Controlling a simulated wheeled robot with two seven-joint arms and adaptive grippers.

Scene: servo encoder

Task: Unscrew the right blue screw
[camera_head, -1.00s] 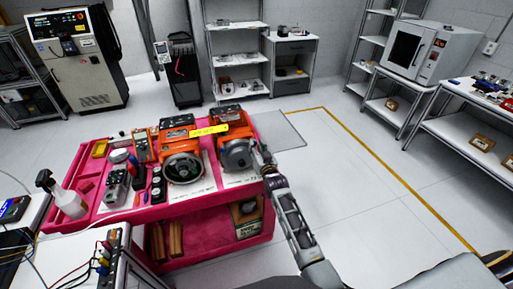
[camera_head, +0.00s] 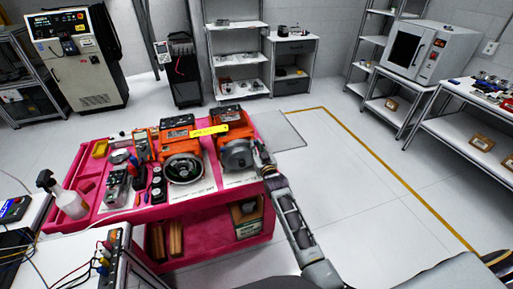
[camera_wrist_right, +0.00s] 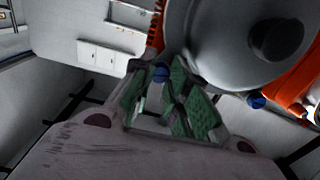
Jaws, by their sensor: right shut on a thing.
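In the head view, the right orange device (camera_head: 233,124) with a round grey metal face (camera_head: 238,154) sits on the pink cart. My right gripper (camera_head: 262,153) is at its right side. In the right wrist view, my right gripper's green-padded fingers (camera_wrist_right: 169,88) are shut on a blue screw (camera_wrist_right: 161,74) beside the round metal body (camera_wrist_right: 232,40). A second blue screw (camera_wrist_right: 256,100) shows farther right along that body, apart from the fingers. The screws are too small to tell in the head view. My left gripper is not in view.
A second orange device (camera_head: 180,146) with a black round face stands left of the first. A yellow bar (camera_head: 209,131) lies between them on top. Open floor lies right of the cart.

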